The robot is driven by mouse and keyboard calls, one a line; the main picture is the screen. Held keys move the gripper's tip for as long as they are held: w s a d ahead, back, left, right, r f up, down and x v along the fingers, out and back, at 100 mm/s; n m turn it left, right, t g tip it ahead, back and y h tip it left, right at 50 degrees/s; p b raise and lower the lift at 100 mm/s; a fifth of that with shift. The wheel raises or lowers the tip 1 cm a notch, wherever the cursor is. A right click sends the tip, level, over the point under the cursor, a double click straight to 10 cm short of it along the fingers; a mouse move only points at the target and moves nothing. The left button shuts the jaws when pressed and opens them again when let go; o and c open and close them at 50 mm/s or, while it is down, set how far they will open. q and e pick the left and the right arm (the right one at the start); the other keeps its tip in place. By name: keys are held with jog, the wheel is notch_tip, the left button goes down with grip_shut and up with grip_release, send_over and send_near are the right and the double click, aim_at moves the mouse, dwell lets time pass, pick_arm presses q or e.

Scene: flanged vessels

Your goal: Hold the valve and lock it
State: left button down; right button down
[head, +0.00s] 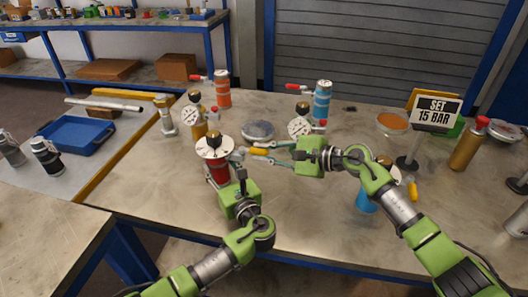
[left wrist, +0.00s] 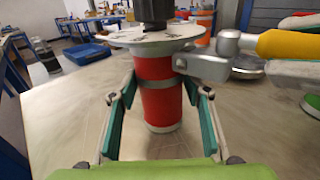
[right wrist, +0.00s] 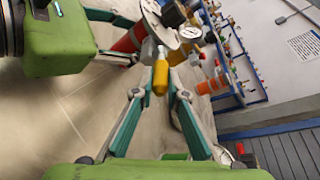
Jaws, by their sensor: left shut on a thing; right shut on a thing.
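The valve is an upright red cylinder (head: 218,171) with a grey band, a wide pale flange (head: 214,148) and a dark knob on top. My left gripper (head: 219,182) is shut around the red body; its teal fingers flank the cylinder (left wrist: 160,105) in the left wrist view. A lever with a yellow handle (head: 258,151) sticks out to the right from a metal bracket under the flange. My right gripper (head: 265,156) is shut on this yellow handle, which also shows between its fingertips in the right wrist view (right wrist: 160,80). The exact finger contact is partly hidden.
Behind stand an orange vessel (head: 222,92) and a blue vessel (head: 322,102), both with red levers, and gauges (head: 300,127). A "SET 15 BAR" sign (head: 437,111) and a brass cylinder (head: 466,150) stand at right. A blue tray (head: 75,135) lies left. The front tabletop is fairly clear.

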jog(key=shift+d+f, duration=0.1)
jog(key=shift+f, duration=0.05)
jog(key=shift+s+f+m+t+h, duration=0.1)
jog(key=shift+s+m+t+h, duration=0.15)
jog(key=shift+m+t+h, duration=0.25)
jog(key=shift+s+m+t+h, duration=0.3)
jog(key=shift+m+t, duration=0.1)
jog(key=shift+t, duration=0.2)
jog(key=shift+s+a+m+t+h, duration=0.55)
jog(key=shift+m+t+h, duration=0.1)
jog(key=shift+m+t, duration=0.15)
jog(key=shift+s+a+m+t+h, duration=0.5)
jog(key=shift+m+t+h, duration=0.2)
jog(key=shift+m, duration=0.2)
jog(key=shift+d, duration=0.1)
jog(key=shift+h, duration=0.25)
jog(key=c, duration=2)
grip_release()
jog(key=shift+c, duration=0.2)
jog(key=shift+o, duration=0.3)
jog(key=shift+w+d+t, duration=0.1)
jog(key=shift+d+t, duration=0.05)
jog(key=shift+t, duration=0.15)
